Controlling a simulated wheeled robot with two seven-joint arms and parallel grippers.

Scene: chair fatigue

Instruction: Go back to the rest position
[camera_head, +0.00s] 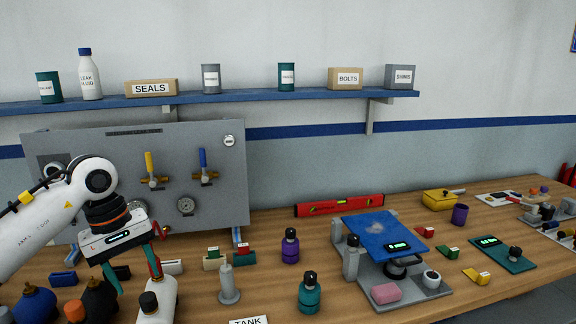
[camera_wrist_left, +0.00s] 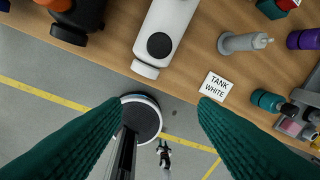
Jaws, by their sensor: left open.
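My left gripper (camera_head: 135,270) hangs from the white arm at the left of the head view, tilted downward over the front left of the bench. Its two teal fingers are apart with nothing between them. The left wrist view shows the same open fingers (camera_wrist_left: 159,104), with grey floor beyond the bench edge between them. My right gripper is not in view.
A grey valve panel (camera_head: 110,150) stands behind the arm. Dark bottles (camera_head: 98,298) stand left of the white bottle. A grey cylinder on a base (camera_head: 229,285), a teal bottle (camera_head: 309,293) and a blue-topped scale (camera_head: 372,233) stand to the right. A TANK WHITE card (camera_wrist_left: 216,86) lies near the edge.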

